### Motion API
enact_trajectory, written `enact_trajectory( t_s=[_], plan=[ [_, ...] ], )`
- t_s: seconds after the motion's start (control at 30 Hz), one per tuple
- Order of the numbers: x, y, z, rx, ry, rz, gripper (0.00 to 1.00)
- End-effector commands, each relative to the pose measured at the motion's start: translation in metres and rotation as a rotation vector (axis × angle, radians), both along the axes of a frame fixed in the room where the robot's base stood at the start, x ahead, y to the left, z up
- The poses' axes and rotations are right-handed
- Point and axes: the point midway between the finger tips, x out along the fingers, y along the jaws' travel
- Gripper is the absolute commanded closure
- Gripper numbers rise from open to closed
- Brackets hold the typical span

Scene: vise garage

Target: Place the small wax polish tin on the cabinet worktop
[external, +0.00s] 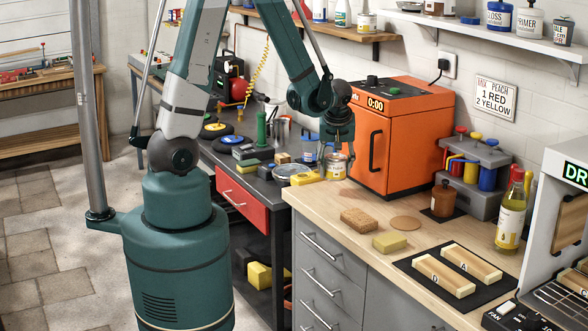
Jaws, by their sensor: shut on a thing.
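My gripper (337,149) is at the far left corner of the cabinet worktop (345,200), pointing down. It is shut on a small tin with a pale yellow label, which looks like the wax polish tin (336,168). The tin is upright, just left of the orange oven. I cannot tell whether its bottom touches the worktop or is slightly above it. The fingertips partly cover the top of the tin.
The orange oven (400,135) stands close on the right. A brown sponge (361,220), a yellow sponge (389,242) and a round cork mat (405,223) lie nearer on the worktop. The dark bench (237,165) on the left is cluttered. Bare wood lies in front of the oven.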

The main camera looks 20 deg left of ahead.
Motion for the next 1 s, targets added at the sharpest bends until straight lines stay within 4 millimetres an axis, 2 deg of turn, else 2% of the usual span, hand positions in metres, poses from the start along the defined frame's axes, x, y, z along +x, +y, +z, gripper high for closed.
enact_trajectory(
  t_s=[0.2, 0.4, 1.0],
  plan=[
    [-0.034, -0.022, 0.004, 0.000, 0.000, 0.004, 0.73],
    [-0.058, -0.042, 0.007, 0.000, 0.001, -0.006, 0.73],
    [-0.106, -0.120, 0.014, 0.000, 0.000, -0.190, 0.73]
  ],
)
